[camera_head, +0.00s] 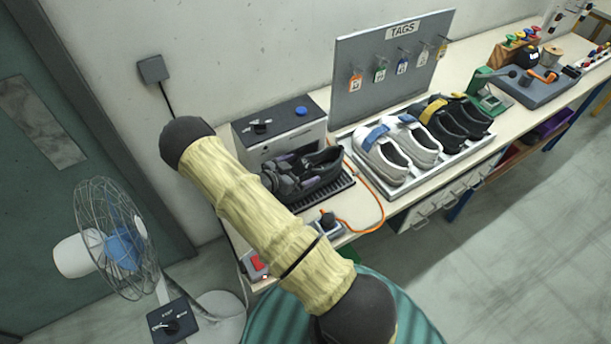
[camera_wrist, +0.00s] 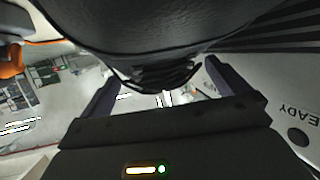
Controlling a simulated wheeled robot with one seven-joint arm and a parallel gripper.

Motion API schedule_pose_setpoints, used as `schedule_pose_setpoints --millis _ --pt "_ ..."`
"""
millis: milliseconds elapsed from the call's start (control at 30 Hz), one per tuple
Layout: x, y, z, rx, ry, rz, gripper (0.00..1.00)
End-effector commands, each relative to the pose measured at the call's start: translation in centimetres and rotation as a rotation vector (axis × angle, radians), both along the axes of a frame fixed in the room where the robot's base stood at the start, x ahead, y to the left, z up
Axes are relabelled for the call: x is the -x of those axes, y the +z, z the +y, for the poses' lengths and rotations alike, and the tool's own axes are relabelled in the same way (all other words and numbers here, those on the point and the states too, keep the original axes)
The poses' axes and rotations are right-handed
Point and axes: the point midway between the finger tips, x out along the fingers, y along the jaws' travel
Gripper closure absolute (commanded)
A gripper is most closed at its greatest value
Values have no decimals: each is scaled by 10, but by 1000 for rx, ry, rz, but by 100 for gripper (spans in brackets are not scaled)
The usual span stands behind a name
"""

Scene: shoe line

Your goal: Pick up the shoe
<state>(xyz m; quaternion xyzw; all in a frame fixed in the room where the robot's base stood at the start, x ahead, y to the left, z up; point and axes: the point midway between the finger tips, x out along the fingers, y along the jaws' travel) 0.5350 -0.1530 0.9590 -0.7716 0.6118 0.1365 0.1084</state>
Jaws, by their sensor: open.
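A dark shoe (camera_head: 322,165) rests on the black ribbed plate in front of a grey box machine, in the head view. My gripper is at this shoe; its dark purple-grey fingers partly blend with it there. In the wrist view, the shoe's black surface (camera_wrist: 165,35) fills the top middle, very close. My gripper (camera_wrist: 163,80) is open, with one finger on each side of the shoe's lower end. I cannot tell whether the fingers touch it. My wrist hides part of the shoe.
A tray (camera_head: 453,160) to the right holds a white pair and a black pair of shoes. A tag board (camera_head: 350,52) stands behind it. The grey machine (camera_head: 315,130) stands close behind the shoe. An orange cable (camera_head: 381,208) curves beside it. A fan (camera_head: 112,240) stands at left.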

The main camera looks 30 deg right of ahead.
Motion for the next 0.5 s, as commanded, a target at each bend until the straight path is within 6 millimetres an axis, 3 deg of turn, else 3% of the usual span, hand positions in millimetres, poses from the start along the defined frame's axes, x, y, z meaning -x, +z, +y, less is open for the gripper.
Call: schedule_pose_setpoints --millis 500 --pt "0 -1 0 0 1 0 0"
